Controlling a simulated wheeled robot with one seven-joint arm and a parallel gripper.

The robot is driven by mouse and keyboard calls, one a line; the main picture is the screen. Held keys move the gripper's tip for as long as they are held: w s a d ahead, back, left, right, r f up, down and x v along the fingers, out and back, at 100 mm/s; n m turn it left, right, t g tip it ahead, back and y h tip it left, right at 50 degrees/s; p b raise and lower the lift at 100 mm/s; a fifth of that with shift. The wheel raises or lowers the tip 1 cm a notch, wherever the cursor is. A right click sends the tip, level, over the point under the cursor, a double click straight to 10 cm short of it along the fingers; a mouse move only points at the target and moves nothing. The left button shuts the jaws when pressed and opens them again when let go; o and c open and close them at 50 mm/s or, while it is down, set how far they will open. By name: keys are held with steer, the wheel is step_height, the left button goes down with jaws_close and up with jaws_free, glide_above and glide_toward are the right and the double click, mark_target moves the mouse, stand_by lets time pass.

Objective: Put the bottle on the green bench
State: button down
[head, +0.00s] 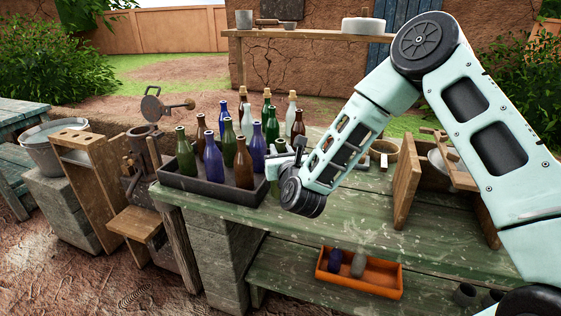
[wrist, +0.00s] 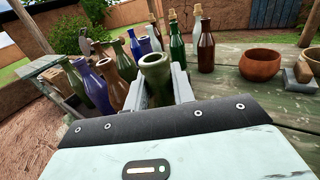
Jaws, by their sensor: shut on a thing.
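My gripper (wrist: 160,92) is shut on a dark green glass bottle (wrist: 156,75), whose open neck and shoulder stand up between the fingers in the wrist view. In the head view my gripper (head: 283,160) is at the right end of the dark bottle tray (head: 210,193), low above the green bench (head: 330,222). Whether the held bottle touches anything below is hidden. The tray sits on the left end of the bench and holds several green, blue and brown bottles, such as a blue bottle (head: 213,160) and a brown bottle (head: 243,165).
Several corked bottles (head: 291,110) stand behind the tray. A brown bowl (wrist: 260,65) and a wooden rack (head: 408,185) stand to the right. An orange tray (head: 360,285) with two small items is on the lower shelf. The bench's front middle is bare.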

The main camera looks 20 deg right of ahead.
steer(key=shift+f, duration=1.6)
steer(key=shift+f, duration=0.1)
steer(key=c, duration=1.2)
jaws_free()
steer(key=shift+o, duration=0.2)
steer(key=shift+r, duration=0.2)
